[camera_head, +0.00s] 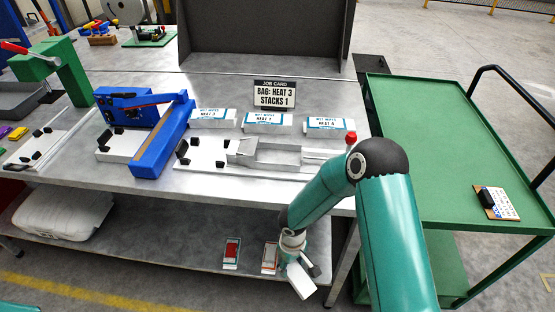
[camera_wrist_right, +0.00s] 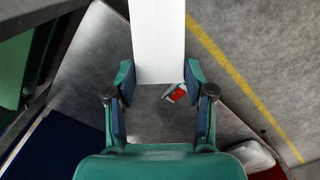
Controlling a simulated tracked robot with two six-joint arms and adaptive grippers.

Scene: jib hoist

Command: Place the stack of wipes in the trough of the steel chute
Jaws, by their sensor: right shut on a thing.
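The steel chute (camera_head: 272,156) lies on the bench top in the head view, with its open trough facing up. It appears empty. My right gripper (camera_head: 304,266) is low in front of the bench, beside the lower shelf and well below the chute. It is shut on the white stack of wipes (camera_head: 301,281), which hangs tilted. In the right wrist view, the stack (camera_wrist_right: 157,42) is a plain white slab between the fingertips (camera_wrist_right: 158,76) and extends past the top edge. My left gripper is not in view.
Wet-wipe packs (camera_head: 266,121) stand behind the chute near a job card (camera_head: 275,94). A blue lever press (camera_head: 165,135) stands left of it. Two red-marked packs (camera_head: 231,252) (camera_head: 269,257) lie on the lower shelf (camera_head: 170,241). A green cart (camera_head: 430,150) stands right.

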